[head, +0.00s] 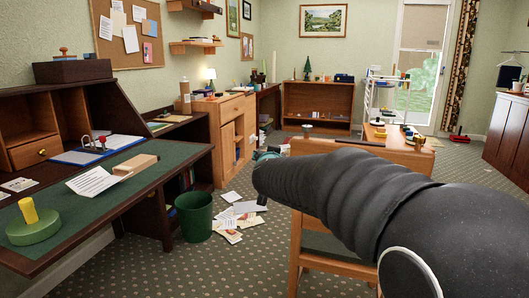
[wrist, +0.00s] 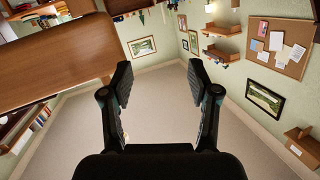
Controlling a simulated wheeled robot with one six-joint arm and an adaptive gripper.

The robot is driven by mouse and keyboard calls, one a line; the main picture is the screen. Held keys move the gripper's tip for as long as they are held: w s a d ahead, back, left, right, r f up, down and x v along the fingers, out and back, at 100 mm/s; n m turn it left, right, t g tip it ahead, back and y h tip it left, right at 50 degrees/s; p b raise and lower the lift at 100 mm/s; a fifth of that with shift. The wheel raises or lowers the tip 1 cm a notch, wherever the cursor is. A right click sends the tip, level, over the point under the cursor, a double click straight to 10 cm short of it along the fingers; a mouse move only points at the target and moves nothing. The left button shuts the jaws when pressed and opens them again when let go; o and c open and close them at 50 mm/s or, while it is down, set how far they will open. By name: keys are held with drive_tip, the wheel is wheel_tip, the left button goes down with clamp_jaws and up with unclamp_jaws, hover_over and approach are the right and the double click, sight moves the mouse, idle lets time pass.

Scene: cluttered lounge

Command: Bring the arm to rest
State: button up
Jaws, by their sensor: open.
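My arm stretches from the lower right of the head view toward the middle of the room. My gripper (wrist: 158,85) shows in the wrist view with its two fingers spread wide apart and nothing between them. In the head view the end of the arm is largely hidden behind its own dark links, near the chair back. The wrist view is tilted, with the ceiling filling the space beyond the fingers.
A wooden chair (head: 398,158) stands close behind my arm. A desk (head: 165,165) with a green top, papers and a green stamp-like object (head: 34,226) is on the left. A green bin (head: 195,215) and scattered papers (head: 236,213) lie on the carpet. Carpet at the lower middle is clear.

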drive_tip(key=s+a+f+n+g+y, duration=0.1)
drive_tip(key=s+f+n+g+y, duration=0.1)
drive_tip(key=s+f+g, duration=0.5)
drive_tip(key=s+a+f+n+g+y, duration=0.1)
drive_tip(key=s+a+f+n+y, duration=0.3)
drive_tip(key=s, duration=0.7)
drive_tip(key=s+d+f+m+g+h, duration=0.1)
drive_tip(key=s+d+f+h, duration=0.1)
drive_tip(key=s+d, duration=0.6)
drive_tip(key=s+d+f+m+g+h, duration=0.1)
drive_tip(key=s+d+f+m+h, duration=0.1)
drive_tip(key=s+d, duration=0.7)
drive_tip(key=s+h, duration=0.1)
drive_tip(key=s, duration=0.6)
drive_tip(key=shift+s+f, duration=0.25)
drive_tip(key=shift+s, duration=0.15)
